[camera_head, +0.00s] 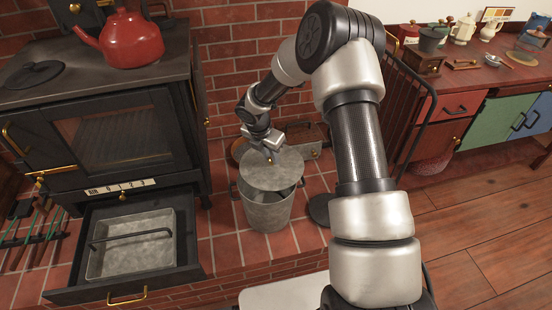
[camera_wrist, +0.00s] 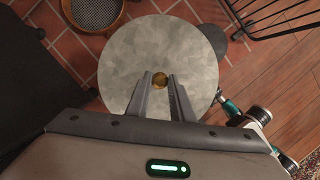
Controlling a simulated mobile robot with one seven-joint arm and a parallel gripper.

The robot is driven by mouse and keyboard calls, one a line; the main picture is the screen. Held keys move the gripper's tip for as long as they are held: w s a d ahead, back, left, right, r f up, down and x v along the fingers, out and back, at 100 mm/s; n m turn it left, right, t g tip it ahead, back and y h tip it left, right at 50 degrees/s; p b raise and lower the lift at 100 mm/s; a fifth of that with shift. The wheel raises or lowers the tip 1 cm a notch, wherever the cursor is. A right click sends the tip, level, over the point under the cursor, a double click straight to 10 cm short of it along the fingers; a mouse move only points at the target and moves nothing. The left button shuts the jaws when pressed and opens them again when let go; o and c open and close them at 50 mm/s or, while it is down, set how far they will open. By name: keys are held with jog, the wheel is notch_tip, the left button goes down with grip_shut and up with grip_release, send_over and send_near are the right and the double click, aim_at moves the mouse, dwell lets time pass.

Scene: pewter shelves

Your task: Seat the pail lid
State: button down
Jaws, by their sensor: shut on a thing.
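The pail lid (camera_head: 274,168) is a round grey metal disc with a small brass knob. My gripper (camera_head: 268,157) is shut on the knob (camera_wrist: 160,80) and holds the lid over the galvanized pail (camera_head: 267,212). The pail stands upright on the brick hearth. Part of its dark inside shows below the lid's front right edge, so the lid is not flush with the rim there. In the wrist view, the lid (camera_wrist: 158,45) fills the middle and hides the pail's opening. My gripper (camera_wrist: 160,82) points down at the lid's centre.
Left of the pail, the black stove (camera_head: 100,130) has an open drawer (camera_head: 190,257) holding a grey metal pan (camera_head: 125,270). A round wood-rimmed thing (camera_wrist: 97,10) lies behind the pail. A dark disc (camera_head: 319,209) lies at its right, near a black railing (camera_head: 400,125).

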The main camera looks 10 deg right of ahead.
aim_at(266, 165)
jog(key=shift+w+a+r+n, duration=0.1)
jog(key=shift+a+r+n, duration=0.05)
jog(key=shift+a, duration=0.3)
jog(key=shift+w+a+r+n, duration=0.1)
jog(key=shift+a+n, duration=0.05)
jog(key=shift+a, duration=0.25)
jog(key=shift+a+f, duration=0.1)
notch_tip(266, 165, down, 5)
jog(key=b, duration=0.4)
jog(key=shift+b, duration=0.35)
jog(key=shift+f, duration=0.65)
jog(key=shift+f, duration=0.6)
dwell(1.0)
jog(key=c, duration=1.5)
grip_release()
